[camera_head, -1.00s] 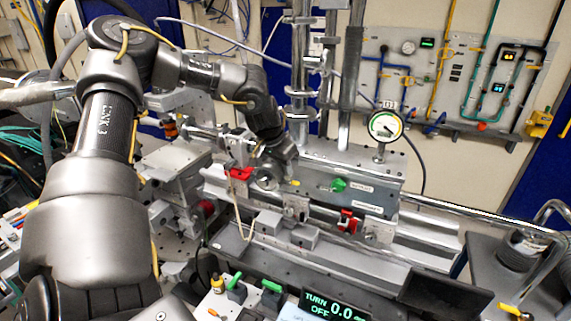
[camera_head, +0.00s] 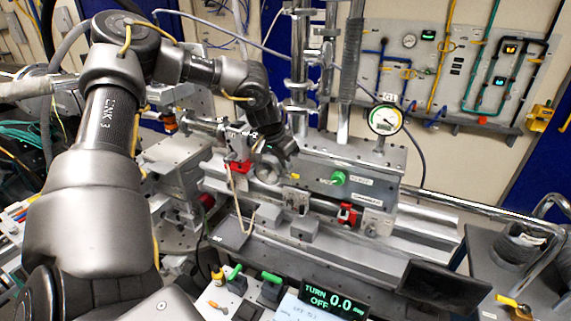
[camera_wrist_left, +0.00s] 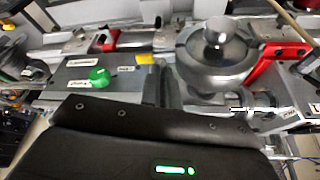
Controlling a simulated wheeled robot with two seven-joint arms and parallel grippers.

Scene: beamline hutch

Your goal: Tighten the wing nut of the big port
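The big port looks to be the round grey metal flange (camera_head: 267,171) on the bench's left part. It shows closer in the left wrist view (camera_wrist_left: 203,72), with a shiny round knob in front. A red clamp (camera_wrist_left: 275,56) reaches its rim; it also shows in the head view (camera_head: 238,167). I cannot make out the wing nut for sure. My left gripper (camera_head: 283,157) is just above and beside the flange, its fingers mostly hidden by the wrist. In the left wrist view its dark body fills the bottom, and no fingertips show clearly. My right gripper is out of view.
A green knob (camera_head: 338,178) and a smaller red clamp (camera_head: 347,214) are right of the flange. A dial gauge (camera_head: 385,119) stands behind. Vertical pipes (camera_head: 300,70) rise close behind my left wrist.

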